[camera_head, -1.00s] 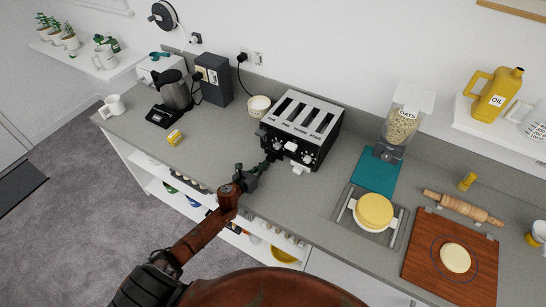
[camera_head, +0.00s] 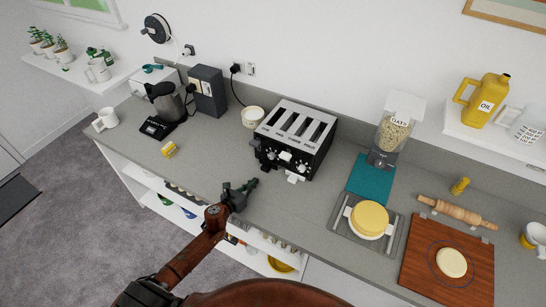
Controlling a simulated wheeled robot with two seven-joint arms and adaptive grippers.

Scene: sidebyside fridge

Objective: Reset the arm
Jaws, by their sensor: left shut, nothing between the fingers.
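My left gripper (camera_head: 246,186) is shut and empty. It hangs over the front part of the grey counter (camera_head: 300,205), in front of and a little left of the black and silver toaster (camera_head: 296,140). A gap shows between the fingertips and the toaster. The reddish-brown forearm comes up from the bottom left of the view. My right gripper is not in view.
An oats dispenser (camera_head: 392,135), a yellow round stack (camera_head: 369,219) and a wooden board (camera_head: 427,268) are on the right. Open shelves lie under the counter.

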